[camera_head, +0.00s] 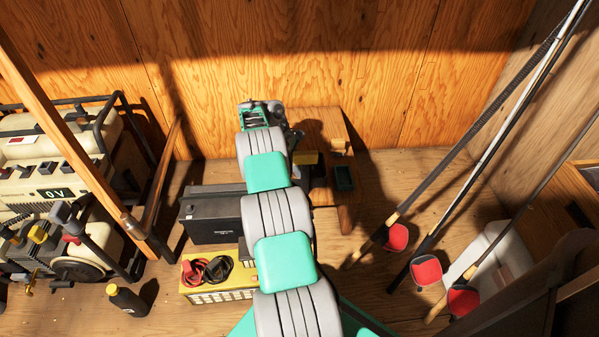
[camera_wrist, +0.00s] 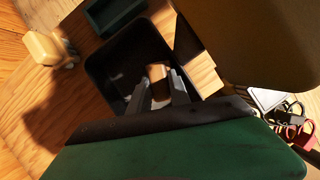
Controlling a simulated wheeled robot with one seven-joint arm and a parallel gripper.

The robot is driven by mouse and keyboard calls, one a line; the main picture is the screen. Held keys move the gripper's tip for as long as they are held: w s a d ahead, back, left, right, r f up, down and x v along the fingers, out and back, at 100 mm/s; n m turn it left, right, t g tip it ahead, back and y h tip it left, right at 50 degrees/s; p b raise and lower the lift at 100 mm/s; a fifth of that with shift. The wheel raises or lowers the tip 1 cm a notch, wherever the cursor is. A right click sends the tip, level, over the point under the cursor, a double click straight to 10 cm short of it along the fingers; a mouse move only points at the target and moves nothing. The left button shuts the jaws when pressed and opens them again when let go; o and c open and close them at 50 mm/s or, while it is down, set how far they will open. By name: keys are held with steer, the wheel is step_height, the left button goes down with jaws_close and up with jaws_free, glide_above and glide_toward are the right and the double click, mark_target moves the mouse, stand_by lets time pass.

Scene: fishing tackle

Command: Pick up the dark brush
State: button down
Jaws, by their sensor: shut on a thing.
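My gripper (camera_wrist: 158,78) shows in the wrist view, its two grey fingers closed on a small brown piece with a pale end, which I take to be the dark brush (camera_wrist: 159,92). Only this short part of it shows between the fingers. A black, square-cornered surface, perhaps a tray (camera_wrist: 112,68), lies behind the fingers. I cannot tell whether the brush touches it. In the head view the end of my arm is over the small wooden table (camera_head: 318,122), and the fingers and the brush are hidden.
A dark green box (camera_head: 343,178) and a pale yellow block (camera_head: 338,145) are on the table. A large brown thing (camera_wrist: 255,40) stands close at right in the wrist view. A black case (camera_head: 212,220) and a yellow charger (camera_head: 205,292) stand left; fishing rods (camera_head: 455,150) lean right.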

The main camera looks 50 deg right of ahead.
step_height(320, 180, up, 28)
steer(key=p, duration=2.1)
steer(key=c, duration=1.8)
jaws_free()
steer(key=shift+w, duration=0.1)
jaws_close()
